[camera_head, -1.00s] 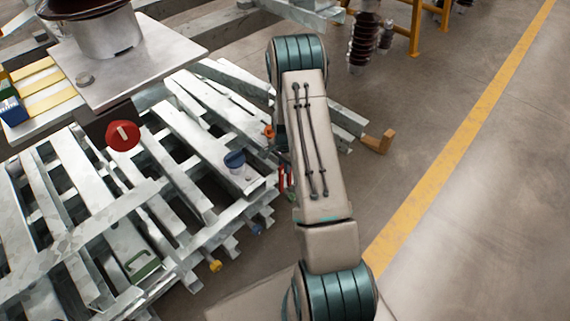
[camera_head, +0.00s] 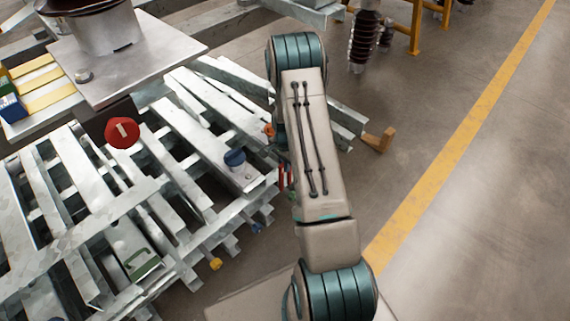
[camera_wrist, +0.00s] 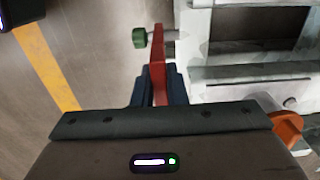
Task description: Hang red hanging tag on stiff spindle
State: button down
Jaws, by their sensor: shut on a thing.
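My gripper (camera_wrist: 157,88) shows in the wrist view with its dark fingers shut on a red tag (camera_wrist: 157,62), seen nearly edge-on. The tag stands out beyond the fingertips. Just left of its far end is a green-ended spindle (camera_wrist: 140,38); a short grey rod shows on the tag's right side, at the frame's edge. I cannot tell whether the tag is around the spindle or only beside it. In the head view my arm hides the gripper, and only slivers of the red tag (camera_head: 286,176) show left of the arm.
An orange part (camera_wrist: 287,127) is beside my wrist. Open floor lies right.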

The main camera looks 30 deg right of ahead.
aim_at(285, 189)
jog(key=shift+f+b, duration=4.05)
jog(key=shift+f, duration=2)
jog(key=c, duration=1.4)
grip_release()
jog(key=shift+o, duration=0.2)
notch_tip(285, 189, up, 14)
jog(key=p, duration=0.6)
jog(key=shift+f, duration=0.1)
